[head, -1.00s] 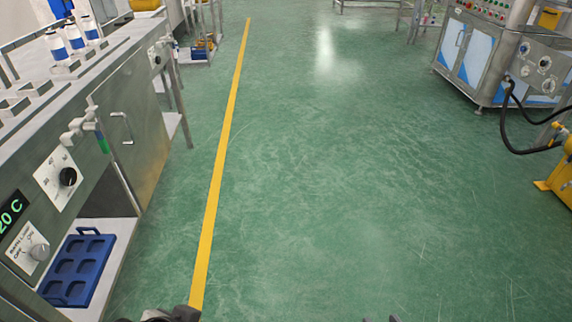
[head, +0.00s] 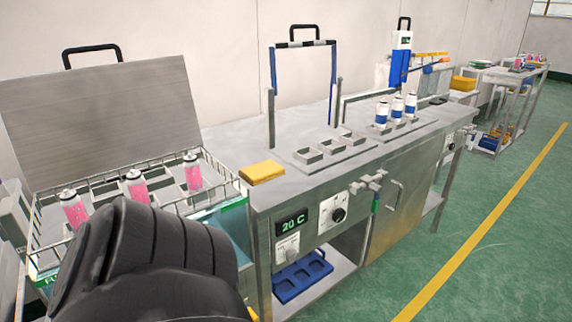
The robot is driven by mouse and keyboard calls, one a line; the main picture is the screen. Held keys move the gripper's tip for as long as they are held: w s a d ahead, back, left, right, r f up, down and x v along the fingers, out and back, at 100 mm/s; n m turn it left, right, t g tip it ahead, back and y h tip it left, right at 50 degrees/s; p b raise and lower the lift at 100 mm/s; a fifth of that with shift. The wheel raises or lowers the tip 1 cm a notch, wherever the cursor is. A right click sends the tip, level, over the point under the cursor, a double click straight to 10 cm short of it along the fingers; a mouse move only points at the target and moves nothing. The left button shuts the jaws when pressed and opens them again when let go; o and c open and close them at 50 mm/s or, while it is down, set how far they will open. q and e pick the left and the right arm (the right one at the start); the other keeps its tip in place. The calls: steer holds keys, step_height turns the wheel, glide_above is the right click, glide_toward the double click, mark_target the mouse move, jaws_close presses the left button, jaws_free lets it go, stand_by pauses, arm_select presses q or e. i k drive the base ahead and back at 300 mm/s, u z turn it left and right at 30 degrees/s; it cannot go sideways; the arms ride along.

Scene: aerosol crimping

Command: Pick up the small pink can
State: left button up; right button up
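Three pink cans with white tops stand in a wire basket at the left in the head view: a front one (head: 75,211), a middle one (head: 138,190) and a back one (head: 193,175). They look much alike in size, so I cannot tell which is the small one. A large black ribbed part of my own arm fills the lower left and hides the front of the basket. No fingertips of either gripper show.
The wire basket (head: 226,180) sits beside a steel bench (head: 255,135), under a raised metal lid (head: 100,110). A yellow sponge-like block (head: 262,172) lies on the bench corner. Blue-and-white cans (head: 397,105) stand further along. A blue tray (head: 302,276) lies below. The green floor at right is clear.

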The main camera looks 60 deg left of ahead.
mark_target(72, 204)
steer(key=u, duration=3.35)
steer(key=k, duration=0.5)
steer(key=u, duration=0.75)
steer(key=i, duration=0.75)
steer(key=z, duration=0.2)
